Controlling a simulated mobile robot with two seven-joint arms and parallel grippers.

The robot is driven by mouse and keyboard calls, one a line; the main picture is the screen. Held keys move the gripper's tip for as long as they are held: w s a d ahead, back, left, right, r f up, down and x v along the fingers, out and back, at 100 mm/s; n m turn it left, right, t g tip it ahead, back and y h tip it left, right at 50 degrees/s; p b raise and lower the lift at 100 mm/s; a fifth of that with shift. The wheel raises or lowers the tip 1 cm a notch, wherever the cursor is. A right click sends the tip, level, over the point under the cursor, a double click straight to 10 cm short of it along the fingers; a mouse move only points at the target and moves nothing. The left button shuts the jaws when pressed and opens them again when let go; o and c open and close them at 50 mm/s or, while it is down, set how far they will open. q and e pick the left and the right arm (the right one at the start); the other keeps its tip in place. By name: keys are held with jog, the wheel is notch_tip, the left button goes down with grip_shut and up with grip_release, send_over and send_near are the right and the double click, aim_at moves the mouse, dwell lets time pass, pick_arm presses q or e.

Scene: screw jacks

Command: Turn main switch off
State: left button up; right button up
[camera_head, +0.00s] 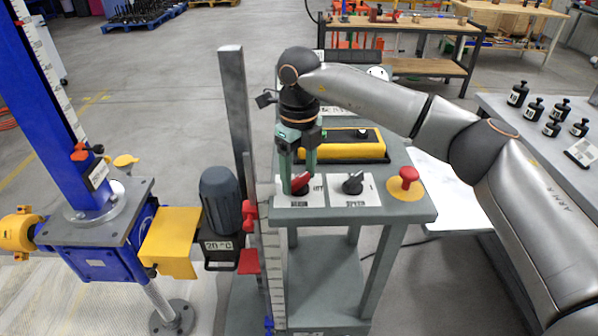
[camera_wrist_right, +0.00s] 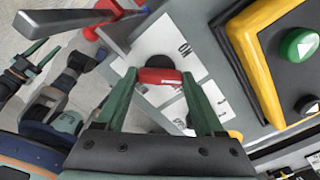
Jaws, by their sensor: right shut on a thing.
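The main switch is a red rotary handle (camera_head: 301,182) on a white plate at the left front of the grey control table. My right gripper (camera_head: 298,187) points down over it, with its green fingers shut on the handle. The exact pointer position is hidden. A left gripper with two spread green fingers (camera_wrist_right: 40,53) shows at the left of the right wrist view.
A black speed knob (camera_head: 352,184) and a red emergency button (camera_head: 409,177) on a yellow plate sit to the right. A yellow-black control box (camera_head: 342,145) lies behind. The blue screw jack (camera_head: 97,240) and grey motor (camera_head: 220,197) stand left, beside an upright grey post (camera_head: 235,100).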

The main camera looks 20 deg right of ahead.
aim_at(299, 178)
jog(key=m, duration=0.4)
jog(key=shift+m, duration=0.3)
jog(key=m, duration=0.4)
jog(key=shift+m, duration=0.3)
jog(key=o, duration=1.4)
jog(key=shift+r, duration=0.1)
notch_tip(299, 178, up, 12)
jog(key=shift+r, duration=0.2)
